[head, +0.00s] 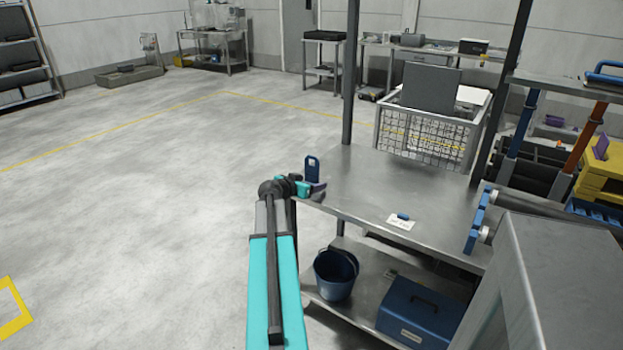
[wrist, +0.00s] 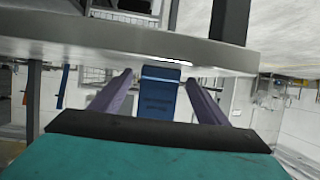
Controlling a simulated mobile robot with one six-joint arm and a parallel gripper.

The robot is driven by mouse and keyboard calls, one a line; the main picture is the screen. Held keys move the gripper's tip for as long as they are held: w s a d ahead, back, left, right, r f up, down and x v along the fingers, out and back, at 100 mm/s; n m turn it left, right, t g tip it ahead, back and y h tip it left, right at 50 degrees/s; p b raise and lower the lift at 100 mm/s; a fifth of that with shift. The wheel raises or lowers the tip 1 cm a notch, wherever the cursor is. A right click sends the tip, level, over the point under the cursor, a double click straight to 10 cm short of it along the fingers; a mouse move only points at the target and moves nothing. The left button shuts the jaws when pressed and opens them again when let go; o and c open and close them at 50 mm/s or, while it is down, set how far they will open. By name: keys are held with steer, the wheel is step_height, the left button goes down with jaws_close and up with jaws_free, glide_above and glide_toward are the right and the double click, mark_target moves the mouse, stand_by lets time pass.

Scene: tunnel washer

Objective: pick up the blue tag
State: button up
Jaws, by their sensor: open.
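The blue tag (head: 312,168), a flat dark blue plate with a hole near its top, stands upright at the far left corner of the metal table (head: 375,185). My gripper (head: 316,188) is at that corner, right by the lower part of the tag. In the wrist view the tag (wrist: 157,100) shows dark lettering and appears between my two open purple-grey fingers (wrist: 158,98), with space on both sides. I cannot tell whether the fingertips reach past it. The table edge (wrist: 120,40) crosses the top of the wrist view.
A white card (head: 401,222) with a small blue object (head: 403,216) lies on the table. A dark post (head: 350,80) rises from the table's back edge. A blue bucket (head: 336,275) and a blue toolbox (head: 420,314) stand on the lower shelf. The floor at left is clear.

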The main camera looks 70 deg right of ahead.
steer(key=shift+c, duration=0.5)
steer(key=c, duration=1)
steer(key=shift+r, duration=0.2)
steer(key=shift+r, duration=1.25)
steer(key=a+b, duration=0.1)
steer(key=a, duration=0.3)
steer(key=a+r+b, duration=0.1)
steer(key=a+b, duration=0.1)
steer(key=a, duration=0.2)
steer(key=s+a+b, duration=0.1)
steer(key=a, duration=0.4)
steer(key=shift+a+r, duration=0.1)
steer(key=shift+r, duration=0.15)
steer(key=b, duration=0.7)
steer(key=shift+a+r, duration=0.1)
steer(key=shift+a, duration=0.15)
steer(key=a+b, duration=0.1)
steer(key=b, duration=0.6)
steer(key=shift+s+a+b, duration=0.1)
steer(key=shift+a+b, duration=0.1)
steer(key=shift+b, duration=0.2)
